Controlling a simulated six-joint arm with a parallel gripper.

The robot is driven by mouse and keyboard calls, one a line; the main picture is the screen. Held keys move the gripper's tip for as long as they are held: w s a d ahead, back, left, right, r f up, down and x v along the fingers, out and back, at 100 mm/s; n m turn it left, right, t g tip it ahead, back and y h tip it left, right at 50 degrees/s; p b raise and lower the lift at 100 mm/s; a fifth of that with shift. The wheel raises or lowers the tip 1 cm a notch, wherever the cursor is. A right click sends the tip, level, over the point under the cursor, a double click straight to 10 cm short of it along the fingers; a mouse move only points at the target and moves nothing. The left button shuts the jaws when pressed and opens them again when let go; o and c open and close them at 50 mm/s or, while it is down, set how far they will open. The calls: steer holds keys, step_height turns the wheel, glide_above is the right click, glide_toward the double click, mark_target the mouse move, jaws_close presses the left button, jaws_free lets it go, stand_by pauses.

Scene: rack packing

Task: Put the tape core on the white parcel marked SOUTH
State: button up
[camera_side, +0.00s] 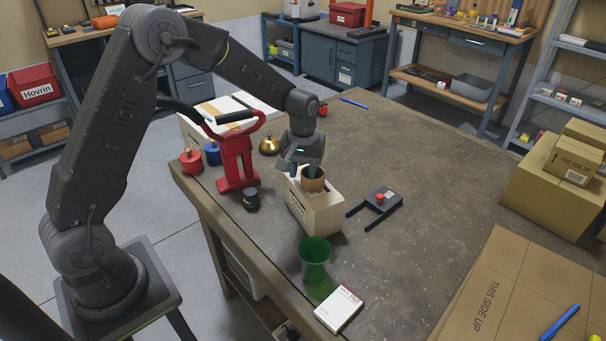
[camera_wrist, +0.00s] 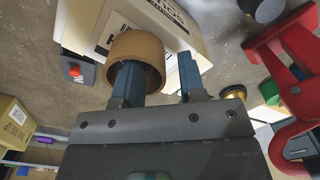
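The brown tape core (camera_side: 313,180) is at the top of a white parcel (camera_side: 318,218). I cannot tell whether it rests fully on it. In the wrist view the parcel (camera_wrist: 190,28) carries upside-down letters that look like the start of SOUTH, cut off by the frame edge. My gripper (camera_side: 301,168) is just above the parcel. In the wrist view my gripper (camera_wrist: 160,75) has one finger inside the ring of the tape core (camera_wrist: 138,46) and the other outside, with a visible gap between the core's wall and the outer finger.
A red tape dispenser (camera_side: 237,160) and a dark knob-like item (camera_side: 251,200) stand left of the parcel. A dark forked tool (camera_side: 378,203) lies right. Another white parcel (camera_side: 200,122) stands behind. The bench's right middle is clear.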

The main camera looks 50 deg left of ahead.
step_height(320, 180, up, 11)
steer(key=s+d+r+m+t, duration=0.35)
steer(key=s+r, duration=0.55)
steer(key=s, duration=0.5)
steer(key=s+d+f+m+t, duration=0.1)
steer(key=s+d+m+t, duration=0.1)
steer(key=s, duration=1)
steer(key=shift+s+d+f+m, duration=0.15)
steer(key=shift+d+m, duration=0.25)
steer(key=shift+m, duration=0.45)
